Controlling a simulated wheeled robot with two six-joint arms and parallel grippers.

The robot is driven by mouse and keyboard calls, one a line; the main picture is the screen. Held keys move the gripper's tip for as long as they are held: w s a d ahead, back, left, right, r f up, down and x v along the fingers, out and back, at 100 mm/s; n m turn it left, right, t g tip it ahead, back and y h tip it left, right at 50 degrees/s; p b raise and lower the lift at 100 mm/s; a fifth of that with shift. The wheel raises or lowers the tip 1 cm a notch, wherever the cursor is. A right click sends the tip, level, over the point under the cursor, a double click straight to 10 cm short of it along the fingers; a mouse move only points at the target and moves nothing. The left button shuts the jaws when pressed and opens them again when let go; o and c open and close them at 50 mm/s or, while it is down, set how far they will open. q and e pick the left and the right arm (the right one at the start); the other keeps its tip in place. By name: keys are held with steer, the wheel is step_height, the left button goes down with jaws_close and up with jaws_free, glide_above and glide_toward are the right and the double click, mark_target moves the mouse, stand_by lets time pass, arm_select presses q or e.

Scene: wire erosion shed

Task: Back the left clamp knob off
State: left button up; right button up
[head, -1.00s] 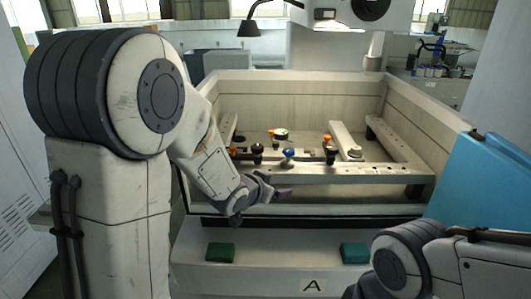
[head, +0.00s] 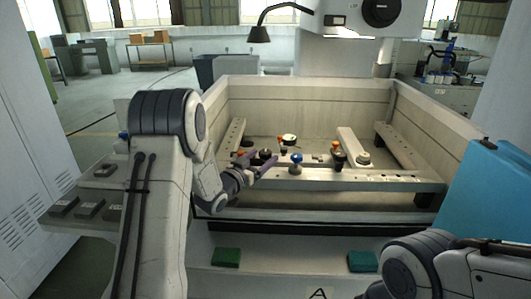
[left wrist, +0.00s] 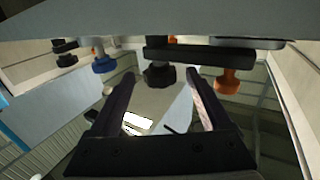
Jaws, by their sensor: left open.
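The left clamp knob (head: 264,154) is black and sits on the left clamp in the machine's tank. It also shows in the left wrist view as a dark lobed knob (left wrist: 160,76) under a dark clamp bar (left wrist: 200,56). My left gripper (head: 266,165) is open and close to this knob. In the left wrist view the knob appears in the gap between the two fingertips of my left gripper (left wrist: 160,78), apart from both. I cannot tell how far past the tips it lies. My right gripper is out of view.
A blue knob (head: 296,159) stands to the right of the gripper, and an orange knob (left wrist: 228,82) is on the same clamp bar. The right clamp has another black knob (head: 340,158). The tank wall (head: 310,97) surrounds the clamps. Green (head: 226,257) and teal (head: 362,261) pads lie in front.

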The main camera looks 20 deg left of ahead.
arm_select(q)
steer(key=shift+x, duration=1.2)
jaws_close()
steer(key=shift+d+f+n+y+b, duration=0.2)
steer(key=shift+n+y+b, duration=0.4)
steer(key=shift+y+b, duration=0.3)
steer(key=n+y+b, duration=0.2)
steer(key=y, duration=0.1)
steer(key=shift+n+y+b, duration=0.7)
steer(key=shift+y+b, duration=0.1)
steer(key=shift+y, duration=0.4)
steer(key=shift+r+n+y+b, duration=0.1)
steer(key=shift+n+y+b, duration=0.25)
steer(key=shift+n+y, duration=0.5)
steer(key=shift+a+g+y, duration=0.1)
steer(key=shift+g+y, duration=0.2)
steer(key=shift+y, duration=0.15)
